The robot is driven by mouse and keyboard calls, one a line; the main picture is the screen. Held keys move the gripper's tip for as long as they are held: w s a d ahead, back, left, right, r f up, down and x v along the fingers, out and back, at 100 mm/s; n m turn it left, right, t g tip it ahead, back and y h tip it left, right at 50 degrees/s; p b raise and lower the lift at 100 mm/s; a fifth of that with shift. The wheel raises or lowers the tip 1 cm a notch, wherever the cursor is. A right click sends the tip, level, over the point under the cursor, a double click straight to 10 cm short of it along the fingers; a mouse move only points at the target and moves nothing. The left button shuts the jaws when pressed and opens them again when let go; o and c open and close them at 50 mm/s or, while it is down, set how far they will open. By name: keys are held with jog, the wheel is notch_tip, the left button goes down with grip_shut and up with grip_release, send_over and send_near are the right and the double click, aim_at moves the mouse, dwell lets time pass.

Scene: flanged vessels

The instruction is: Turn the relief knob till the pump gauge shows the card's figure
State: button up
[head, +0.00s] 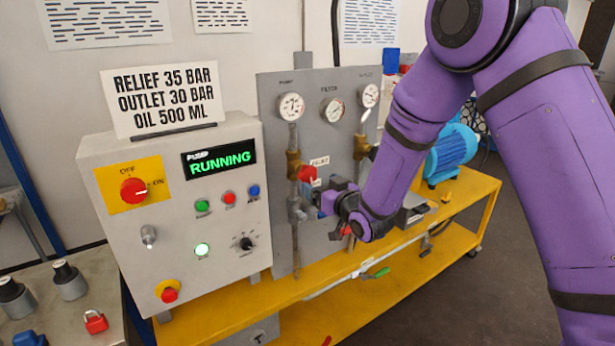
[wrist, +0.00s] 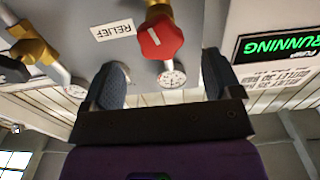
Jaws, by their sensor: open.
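The red relief knob (head: 307,174) sits on brass pipework on the grey panel. It also shows in the wrist view (wrist: 161,37) with a white line on its face, beside a RELIEF label (wrist: 114,30). My gripper (head: 325,200) is open near the knob; in the wrist view its fingers (wrist: 163,62) stand apart and empty, with the knob just beyond their tips, roughly centred between them. The pump gauge (head: 291,106) is above the knob; its reading is too small to tell. The card (head: 163,100) reads RELIEF 35 BAR, OUTLET 30 BAR, OIL 500 ML.
The control box (head: 180,210) at left shows PUMP RUNNING, with a red switch (head: 134,190) and several buttons. Filter gauge (head: 333,110) and another gauge (head: 370,95) share the panel. A yellow bench (head: 400,258) lies below. A blue motor (head: 452,150) stands behind my arm.

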aim_at(310, 177)
jog(key=x, duration=0.7)
jog(key=shift+c, duration=0.2)
jog(key=c, duration=0.9)
jog(key=shift+o, duration=0.2)
jog(key=shift+m, duration=1)
jog(key=shift+s, duration=0.1)
jog(key=o, duration=0.9)
jog(key=shift+d, duration=0.15)
